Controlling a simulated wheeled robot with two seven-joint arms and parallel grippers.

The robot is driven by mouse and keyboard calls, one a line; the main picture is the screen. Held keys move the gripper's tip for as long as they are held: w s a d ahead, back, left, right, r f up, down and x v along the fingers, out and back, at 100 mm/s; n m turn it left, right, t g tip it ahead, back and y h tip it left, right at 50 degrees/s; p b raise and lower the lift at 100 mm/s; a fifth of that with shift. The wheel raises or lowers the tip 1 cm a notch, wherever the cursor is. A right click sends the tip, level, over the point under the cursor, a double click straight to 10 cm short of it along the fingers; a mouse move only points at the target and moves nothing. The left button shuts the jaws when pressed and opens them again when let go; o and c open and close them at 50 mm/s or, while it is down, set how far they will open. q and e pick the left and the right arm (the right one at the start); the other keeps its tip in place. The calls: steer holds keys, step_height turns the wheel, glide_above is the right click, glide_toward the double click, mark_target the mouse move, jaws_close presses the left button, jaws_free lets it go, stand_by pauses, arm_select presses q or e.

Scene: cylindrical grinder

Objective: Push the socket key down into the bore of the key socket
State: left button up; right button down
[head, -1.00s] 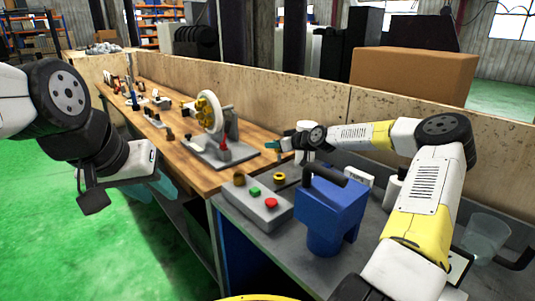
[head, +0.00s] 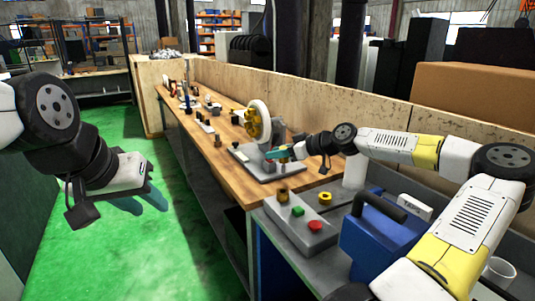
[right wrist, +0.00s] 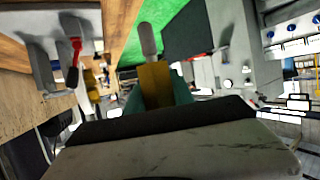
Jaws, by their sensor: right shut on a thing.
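My right gripper (head: 288,153) reaches over the bench in front of the grinder wheel. In the right wrist view its teal fingers (right wrist: 158,95) are shut on the socket key, a brass-coloured block (right wrist: 155,84) with a grey rounded shaft (right wrist: 148,40) pointing away from the gripper. A yellow ring-shaped piece with a dark centre (head: 325,197) stands on the grey surface beside the control box. It may be the key socket, but I cannot tell for sure. The key is well apart from it. My left gripper (head: 142,203) hangs empty over the green floor, its teal fingers apart.
A grey control box (head: 316,241) carries a green button, a red button and a brass knob (head: 283,195). A blue case with a dark handle (head: 375,245) stands right of it. The white grinder wheel (head: 258,122) is behind my right gripper. A wooden board (head: 330,107) backs the bench.

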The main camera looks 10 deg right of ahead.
steer(key=shift+f, duration=2.9)
steer(key=shift+f, duration=2.2)
steer(key=c, duration=1)
jaws_free()
steer(key=v, duration=0.7)
steer(key=shift+s+d, duration=0.3)
